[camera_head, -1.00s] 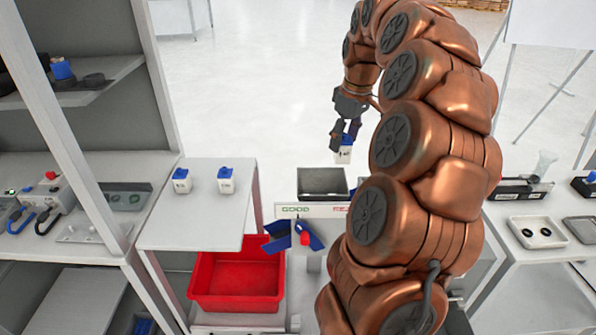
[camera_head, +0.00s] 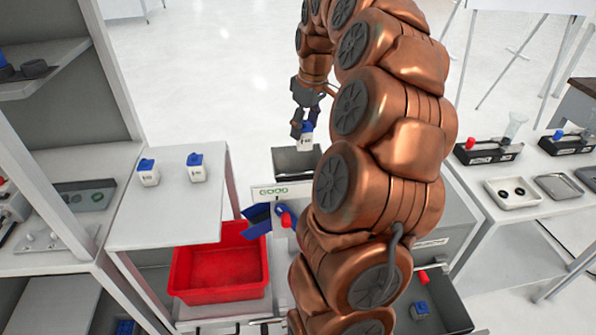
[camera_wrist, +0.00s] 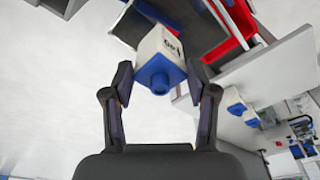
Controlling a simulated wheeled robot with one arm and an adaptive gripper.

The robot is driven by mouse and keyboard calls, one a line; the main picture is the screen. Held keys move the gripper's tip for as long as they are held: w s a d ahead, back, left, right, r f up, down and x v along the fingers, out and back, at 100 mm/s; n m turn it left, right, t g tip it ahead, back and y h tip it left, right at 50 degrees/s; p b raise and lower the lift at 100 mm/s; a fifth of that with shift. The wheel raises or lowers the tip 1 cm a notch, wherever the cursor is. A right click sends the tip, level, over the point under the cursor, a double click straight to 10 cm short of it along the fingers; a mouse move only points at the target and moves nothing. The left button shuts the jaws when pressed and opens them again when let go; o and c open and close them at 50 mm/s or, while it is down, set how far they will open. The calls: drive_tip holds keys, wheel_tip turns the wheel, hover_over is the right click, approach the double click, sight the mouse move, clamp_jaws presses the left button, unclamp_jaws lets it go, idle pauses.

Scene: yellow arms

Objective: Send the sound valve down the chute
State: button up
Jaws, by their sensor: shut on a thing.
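My gripper (camera_head: 304,122) is shut on a white valve (camera_head: 306,140) with a blue cap. The valve hangs just above the open grey hopper (camera_head: 285,166), towards its far right side. In the wrist view, the valve (camera_wrist: 157,50) sits between the two fingertips of my gripper (camera_wrist: 153,78), its blue end facing the camera. Below the hopper is a panel marked GOOD (camera_head: 270,190); its right part is hidden by my arm. A blue chute (camera_head: 257,222) slopes from the panel towards the red bin (camera_head: 220,292), beside a red piece (camera_head: 286,219).
Two similar valves, one left (camera_head: 148,173) and one right (camera_head: 196,168), stand on the white table (camera_head: 165,220). Another blue-capped valve (camera_head: 420,310) lies in a grey bin (camera_head: 450,318) at lower right. A shelf stands left; my arm covers the centre.

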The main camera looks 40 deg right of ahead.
drive_tip(key=shift+f, duration=0.2)
drive_tip(key=o, duration=1.3)
drive_tip(key=shift+s+d+r, duration=0.1)
drive_tip(key=shift+s+r, duration=0.2)
drive_tip(key=shift+r, duration=1.7)
drive_tip(key=shift+s+a+r, duration=0.1)
drive_tip(key=shift+s+r, duration=0.25)
drive_tip(key=shift+r, duration=1.6)
drive_tip(key=shift+s+d+r, duration=0.1)
drive_tip(key=shift+s+r, duration=0.2)
drive_tip(key=shift+r, duration=1.7)
